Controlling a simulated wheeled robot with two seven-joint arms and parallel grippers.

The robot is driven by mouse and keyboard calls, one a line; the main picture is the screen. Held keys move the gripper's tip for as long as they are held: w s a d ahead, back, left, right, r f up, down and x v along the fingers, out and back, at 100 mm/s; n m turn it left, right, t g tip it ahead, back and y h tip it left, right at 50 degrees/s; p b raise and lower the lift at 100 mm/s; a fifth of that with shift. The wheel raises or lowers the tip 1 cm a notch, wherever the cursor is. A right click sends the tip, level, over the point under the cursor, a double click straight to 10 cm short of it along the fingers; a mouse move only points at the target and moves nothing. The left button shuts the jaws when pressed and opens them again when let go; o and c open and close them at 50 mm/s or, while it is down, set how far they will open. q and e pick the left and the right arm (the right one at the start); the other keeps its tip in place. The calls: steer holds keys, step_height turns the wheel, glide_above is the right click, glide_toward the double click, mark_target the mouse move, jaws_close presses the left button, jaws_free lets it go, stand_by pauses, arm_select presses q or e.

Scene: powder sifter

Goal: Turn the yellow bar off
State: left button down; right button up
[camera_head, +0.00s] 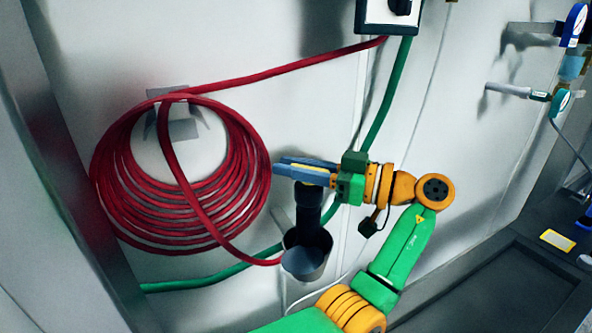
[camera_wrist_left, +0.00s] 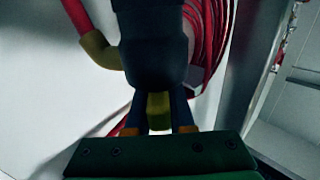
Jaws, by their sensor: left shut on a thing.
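My left gripper (camera_head: 280,168) reaches in from the right in the head view, its blue fingers lying level over the top of a dark valve body (camera_head: 308,207). In the left wrist view its fingers stand on either side of a yellow bar (camera_wrist_left: 158,108); they are shut on it. The bar lies just below the dark body (camera_wrist_left: 150,45), and its far end is hidden. In the head view only a thin yellow strip (camera_head: 305,173) shows between the fingers. My right gripper is in neither view.
A coiled red hose (camera_head: 118,190) hangs on a wall bracket at the left. A grey cup-like fitting (camera_head: 307,258) sits below the valve body. A green hose (camera_head: 388,95) runs behind my gripper. A gauge (camera_head: 560,102) and a dark counter (camera_head: 500,290) are at the right.

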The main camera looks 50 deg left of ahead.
arm_select(q)
steer(key=shift+s+f+n+g+h, duration=0.15)
steer(key=shift+n+g+h, duration=0.35)
steer(key=shift+g, duration=0.4)
steer(key=shift+d+n+g, duration=0.1)
steer(key=shift+n+g, duration=0.2)
steer(key=c, duration=0.8)
jaws_free()
steer(key=shift+a, duration=0.2)
